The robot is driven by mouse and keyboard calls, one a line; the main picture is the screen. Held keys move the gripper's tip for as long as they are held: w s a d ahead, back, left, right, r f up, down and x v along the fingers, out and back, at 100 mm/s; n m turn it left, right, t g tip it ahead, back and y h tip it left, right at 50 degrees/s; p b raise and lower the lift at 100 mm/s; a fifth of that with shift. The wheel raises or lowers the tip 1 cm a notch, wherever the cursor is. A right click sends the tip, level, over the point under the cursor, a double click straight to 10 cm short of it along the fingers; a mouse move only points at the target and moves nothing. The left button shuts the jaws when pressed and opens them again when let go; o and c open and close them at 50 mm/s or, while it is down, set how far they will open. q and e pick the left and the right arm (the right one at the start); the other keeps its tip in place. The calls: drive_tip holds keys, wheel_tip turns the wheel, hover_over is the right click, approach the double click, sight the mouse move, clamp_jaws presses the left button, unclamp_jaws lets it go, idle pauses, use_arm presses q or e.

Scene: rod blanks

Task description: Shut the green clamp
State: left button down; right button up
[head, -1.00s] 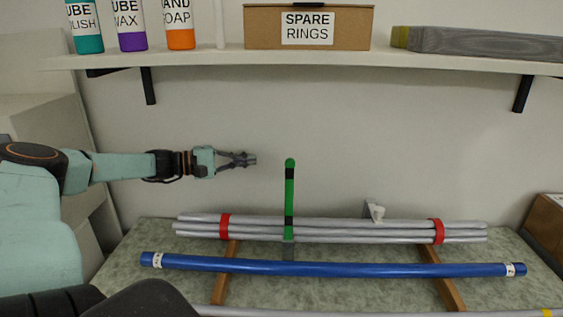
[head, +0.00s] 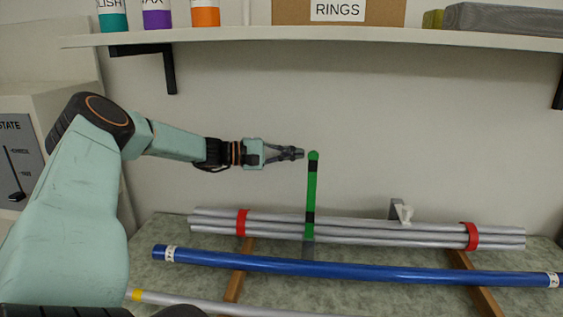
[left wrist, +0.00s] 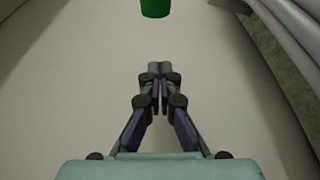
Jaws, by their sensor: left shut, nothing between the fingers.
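The green clamp (head: 312,188) has its green bar standing upright at the middle of the bundle of grey rods (head: 360,226). Its lower end is beside the bundle and partly hidden behind the blue rod. My left gripper (head: 301,153) is shut and empty, level with the bar's rounded top and just left of it; a small gap or light contact cannot be told apart. In the left wrist view the shut fingers (left wrist: 160,70) point at the green end (left wrist: 156,8) at the top edge. My right gripper is not in view.
A blue rod (head: 370,271) lies in front of the bundle, across wooden supports (head: 238,276). Red bands (head: 241,222) circle the bundle near both ends. A shelf (head: 330,34) with bottles and a box runs above. The wall space between is clear.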

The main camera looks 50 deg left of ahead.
use_arm(q)
drive_tip(key=d+p, duration=0.2)
drive_tip(key=s+d+r+p, duration=0.1)
drive_tip(key=d+p, duration=0.1)
idle(0.6)
drive_tip(key=shift+a, duration=0.1)
drive_tip(key=shift+s+r, duration=0.1)
drive_tip(key=shift+s, duration=0.05)
idle(0.3)
